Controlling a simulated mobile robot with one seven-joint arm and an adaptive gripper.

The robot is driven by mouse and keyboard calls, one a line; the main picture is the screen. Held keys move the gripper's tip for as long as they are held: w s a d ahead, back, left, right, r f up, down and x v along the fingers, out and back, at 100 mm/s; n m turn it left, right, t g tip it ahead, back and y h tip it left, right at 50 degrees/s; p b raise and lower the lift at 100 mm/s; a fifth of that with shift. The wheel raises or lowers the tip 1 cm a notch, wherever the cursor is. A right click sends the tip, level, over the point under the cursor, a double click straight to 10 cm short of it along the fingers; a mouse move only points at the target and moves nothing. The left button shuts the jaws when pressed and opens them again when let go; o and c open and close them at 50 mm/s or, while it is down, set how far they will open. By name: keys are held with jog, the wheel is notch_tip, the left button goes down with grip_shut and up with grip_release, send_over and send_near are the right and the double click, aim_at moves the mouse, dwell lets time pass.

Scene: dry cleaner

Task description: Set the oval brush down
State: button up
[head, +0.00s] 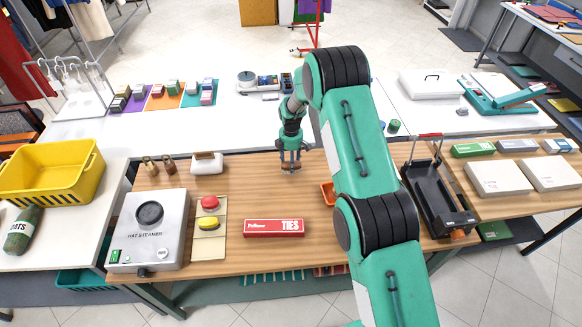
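My gripper (290,163) points down over the far part of the wooden table (320,222), near its back edge. A small dark brown piece, which looks like the oval brush (290,168), shows between and under the fingertips. The fingers seem closed on it. It is low, close to the tabletop; I cannot tell whether it touches the wood. The fingers hide most of it.
A hat steamer (150,230), red and yellow buttons (209,212), a red TIES box (273,227) and a white-topped block (207,163) stand on the table. An orange tray (328,194) is partly behind my arm. A black stand (437,195) is at right. Wood around the gripper is clear.

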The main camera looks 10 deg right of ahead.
jog(key=shift+f, duration=1.5)
jog(key=shift+f, duration=0.1)
jog(key=o, duration=1.2)
jog(key=shift+r, duration=6.1)
